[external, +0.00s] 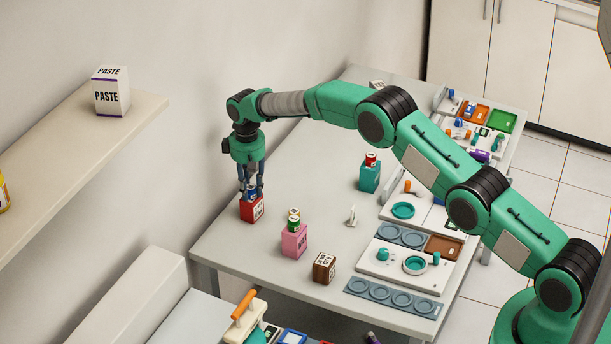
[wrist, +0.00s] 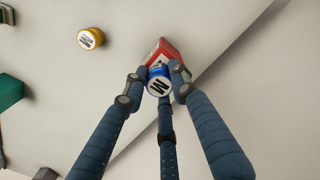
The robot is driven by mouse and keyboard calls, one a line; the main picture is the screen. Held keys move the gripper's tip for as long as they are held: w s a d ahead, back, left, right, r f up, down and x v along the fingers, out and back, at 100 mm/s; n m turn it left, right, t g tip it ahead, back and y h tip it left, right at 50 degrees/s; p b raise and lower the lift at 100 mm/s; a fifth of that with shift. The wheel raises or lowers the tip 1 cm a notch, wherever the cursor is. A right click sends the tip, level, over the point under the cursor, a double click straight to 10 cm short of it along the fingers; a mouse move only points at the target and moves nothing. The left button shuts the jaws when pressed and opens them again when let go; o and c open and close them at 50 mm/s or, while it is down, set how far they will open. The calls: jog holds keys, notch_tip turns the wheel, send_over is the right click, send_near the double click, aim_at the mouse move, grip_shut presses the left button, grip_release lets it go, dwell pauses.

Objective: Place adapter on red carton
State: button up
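The red carton (external: 252,209) stands near the table's left edge; it also shows in the wrist view (wrist: 167,51), partly hidden by the adapter and a finger. The adapter (wrist: 158,82) is a small blue cylinder with a white, dark-lettered end, and a bit of it shows in the external view (external: 251,193). My gripper (external: 251,190) points down over the carton. Its three fingers surround the adapter closely and look shut on it. The adapter is at the carton's top; whether it rests there I cannot tell.
A pink carton (external: 294,241) with stacked caps, a brown box (external: 324,268) and a teal carton (external: 369,178) with a red-topped piece stand to the right. Trays (external: 378,271) fill the table's right side. A wall shelf (external: 140,108) is at left. A yellow round piece (wrist: 90,38) shows in the wrist view.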

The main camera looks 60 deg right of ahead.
aim_at(250, 187)
jog(key=shift+o, duration=1.4)
jog(key=shift+r, duration=0.2)
notch_tip(250, 187, up, 12)
jog(key=shift+w, duration=0.1)
